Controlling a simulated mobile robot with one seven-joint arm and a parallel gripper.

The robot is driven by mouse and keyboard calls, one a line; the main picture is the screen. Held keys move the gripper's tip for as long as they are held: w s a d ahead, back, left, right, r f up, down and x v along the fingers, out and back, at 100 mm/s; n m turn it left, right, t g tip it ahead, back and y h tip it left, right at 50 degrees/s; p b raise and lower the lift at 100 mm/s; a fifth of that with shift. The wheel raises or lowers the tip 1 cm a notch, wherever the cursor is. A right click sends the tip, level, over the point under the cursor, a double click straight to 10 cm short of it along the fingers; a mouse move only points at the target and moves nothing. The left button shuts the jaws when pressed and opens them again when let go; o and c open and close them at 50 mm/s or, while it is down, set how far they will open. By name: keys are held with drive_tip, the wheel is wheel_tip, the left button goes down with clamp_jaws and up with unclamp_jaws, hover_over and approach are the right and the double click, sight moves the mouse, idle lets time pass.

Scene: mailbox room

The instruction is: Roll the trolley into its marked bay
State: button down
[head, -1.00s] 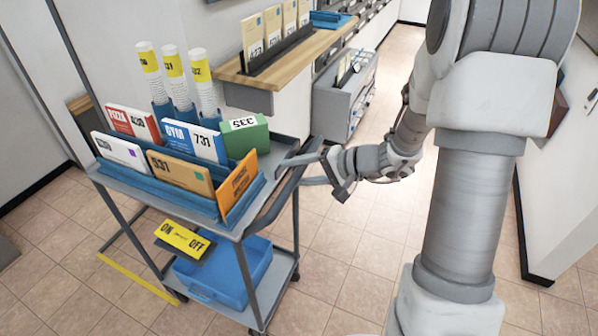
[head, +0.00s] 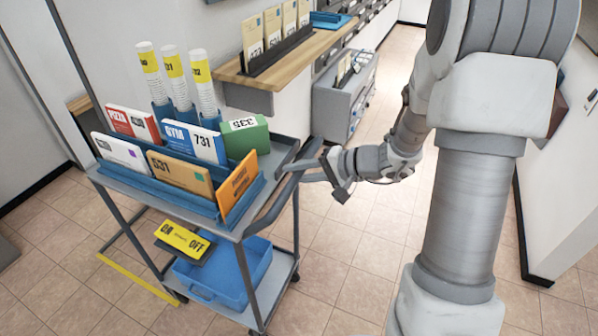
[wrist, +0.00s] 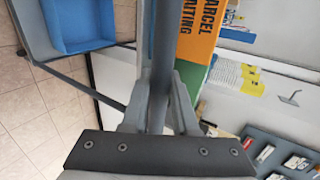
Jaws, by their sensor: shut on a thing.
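The grey trolley (head: 285,150) stands upright on the tiled floor at the left of the head view, loaded on top. My gripper (head: 318,168) is shut on its dark handle (head: 268,212) at the right end. In the wrist view the handle bar (wrist: 161,60) runs between the two fingers of my gripper (wrist: 160,115). A yellow floor line (head: 135,277) runs along the trolley's near left side, partly hidden behind its legs and wheel. The rest of the bay marking is hidden or not clear.
A blue rack (head: 150,178) on the trolley holds boxes, envelopes and tubes. A blue bin (head: 250,262) sits on its lower shelf. A wooden wall shelf (head: 228,72) and grey cabinet (head: 335,105) stand behind. Open floor (head: 340,235) lies right of the trolley.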

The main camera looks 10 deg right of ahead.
drive_tip(key=shift+a, duration=0.1)
idle(0.5)
drive_tip(key=w+a+b, duration=0.2)
drive_tip(key=w+a, duration=0.1)
drive_tip(key=a, duration=0.1)
drive_tip(key=w+a+b, duration=0.2)
drive_tip(key=w+a, duration=0.1)
drive_tip(key=a, duration=0.1)
drive_tip(key=w+a+b, duration=0.2)
drive_tip(key=w+a, duration=0.1)
drive_tip(key=a, duration=0.2)
drive_tip(key=shift+a, duration=0.1)
idle(0.3)
